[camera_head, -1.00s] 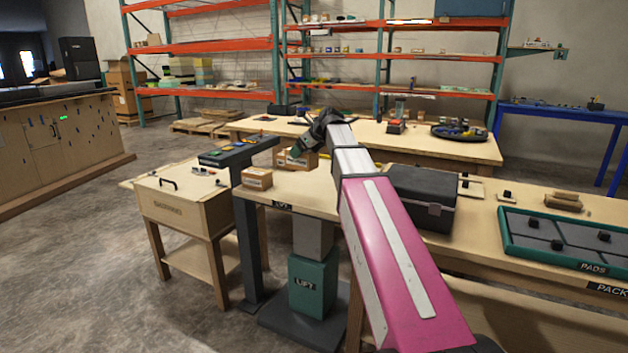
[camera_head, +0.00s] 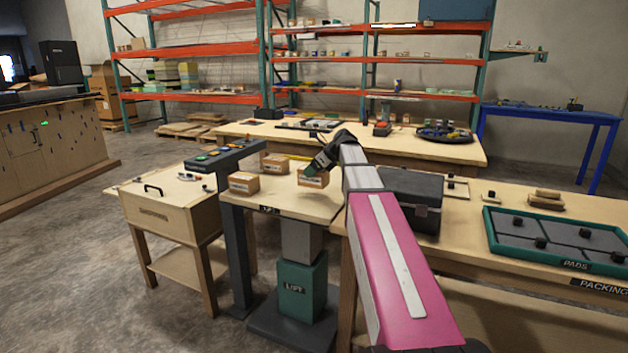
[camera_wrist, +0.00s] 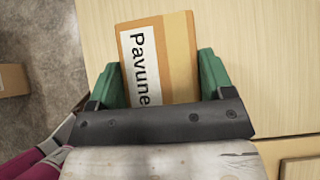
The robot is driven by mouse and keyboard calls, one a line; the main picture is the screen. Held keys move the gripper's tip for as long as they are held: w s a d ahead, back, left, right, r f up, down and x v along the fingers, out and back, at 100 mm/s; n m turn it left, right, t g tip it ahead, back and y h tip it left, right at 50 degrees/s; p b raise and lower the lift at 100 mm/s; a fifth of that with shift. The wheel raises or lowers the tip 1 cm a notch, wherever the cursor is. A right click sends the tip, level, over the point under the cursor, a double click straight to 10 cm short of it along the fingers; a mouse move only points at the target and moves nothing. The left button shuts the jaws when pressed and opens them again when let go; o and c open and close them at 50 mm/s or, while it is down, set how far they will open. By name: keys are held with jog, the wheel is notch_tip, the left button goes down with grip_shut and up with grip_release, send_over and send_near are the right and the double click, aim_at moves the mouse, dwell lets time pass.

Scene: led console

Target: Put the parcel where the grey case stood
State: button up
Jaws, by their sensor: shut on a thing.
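My gripper (camera_wrist: 160,85) has its green fingers on both sides of a cardboard parcel (camera_wrist: 158,58) with a white label reading "Pavune", the rest hidden. In the head view this parcel (camera_head: 313,180) is at the right part of the wooden lift top (camera_head: 295,205). I cannot tell how far it is above the surface. A dark grey case (camera_head: 408,196) stands shut on the packing bench, right of the lift and partly behind my arm.
Two other cardboard boxes (camera_head: 244,183) (camera_head: 275,164) sit on the lift top to the left. A button console (camera_head: 222,155) stands at its left edge. A green pad tray (camera_head: 545,236) and small items lie on the packing bench (camera_head: 470,224). My arm crosses beside the case.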

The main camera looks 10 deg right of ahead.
aim_at(314, 178)
jog(key=shift+f, duration=2.05)
jog(key=o, duration=1.3)
jog(key=shift+f, duration=0.15)
jog(key=v, duration=1.2)
jog(key=shift+d, duration=0.1)
